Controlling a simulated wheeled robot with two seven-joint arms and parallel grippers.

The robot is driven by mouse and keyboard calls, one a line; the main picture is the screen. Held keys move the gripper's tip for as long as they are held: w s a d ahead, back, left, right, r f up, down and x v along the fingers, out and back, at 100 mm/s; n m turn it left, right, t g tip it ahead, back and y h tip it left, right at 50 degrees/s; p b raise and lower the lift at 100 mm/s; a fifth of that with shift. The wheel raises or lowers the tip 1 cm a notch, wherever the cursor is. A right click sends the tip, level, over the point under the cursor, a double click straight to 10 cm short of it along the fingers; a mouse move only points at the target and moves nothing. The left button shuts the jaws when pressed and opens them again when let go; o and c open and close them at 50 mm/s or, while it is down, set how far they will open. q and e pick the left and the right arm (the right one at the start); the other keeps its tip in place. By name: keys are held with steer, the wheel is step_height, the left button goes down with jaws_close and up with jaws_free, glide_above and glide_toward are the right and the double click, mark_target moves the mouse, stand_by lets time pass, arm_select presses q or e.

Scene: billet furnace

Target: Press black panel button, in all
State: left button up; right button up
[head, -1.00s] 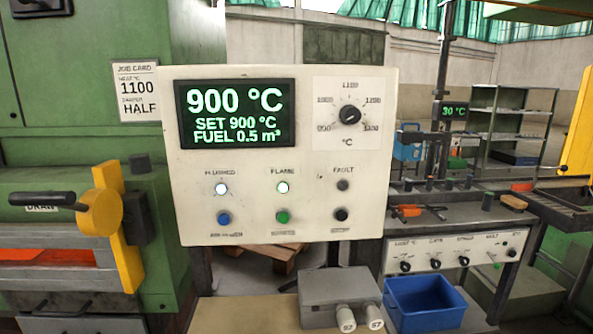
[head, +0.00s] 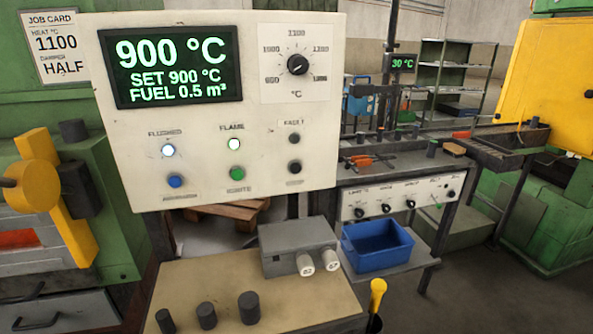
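The white control panel (head: 220,150) stands upright in front of me in the head view. Its black button (head: 295,166) is at the lower right, under the unlit FAULT lamp (head: 294,138). A green button (head: 236,173) and a blue button (head: 176,181) sit to its left. The screen (head: 172,76) reads 900 °C, SET 900 °C, FUEL 0.5 m³. A black dial (head: 297,65) is at the upper right of the panel. Neither of my grippers is in view.
A tan table (head: 190,275) below the panel holds several dark cylinders and a grey box (head: 297,246) with two white knobs. A blue bin (head: 378,246) is to its right. The green furnace with a yellow handle (head: 40,180) is at left. Floor shows at lower right.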

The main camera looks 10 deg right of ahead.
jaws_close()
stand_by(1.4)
